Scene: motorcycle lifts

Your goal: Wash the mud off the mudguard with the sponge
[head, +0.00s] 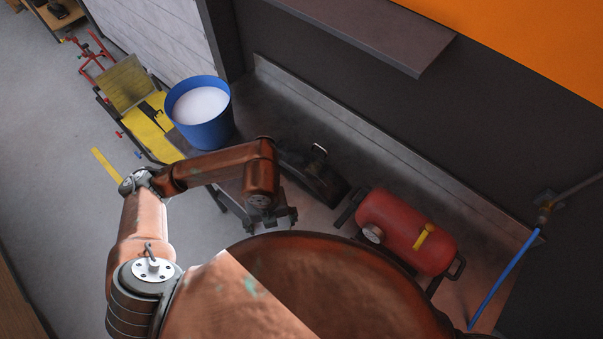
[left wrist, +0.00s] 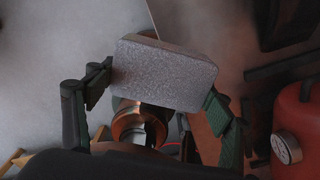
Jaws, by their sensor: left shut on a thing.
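My left gripper (head: 270,219) is low in the middle of the head view, over the dark bench. In the left wrist view my left gripper (left wrist: 160,92) is shut on the sponge (left wrist: 165,72), a grey speckled block held between its two fingers. I cannot make out the sponge in the head view. A dark curved piece, which looks like the mudguard (head: 311,174), lies on the bench just beyond and right of the gripper, apart from it. Mud on it is too dark to tell. My right gripper is not in view.
A blue bucket (head: 203,131) of whitish liquid stands beyond my left forearm. A red air tank (head: 405,229) with a gauge and yellow handle stands to the right. A blue hose (head: 504,278) hangs at far right. A yellow lift (head: 147,121) is at the back left.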

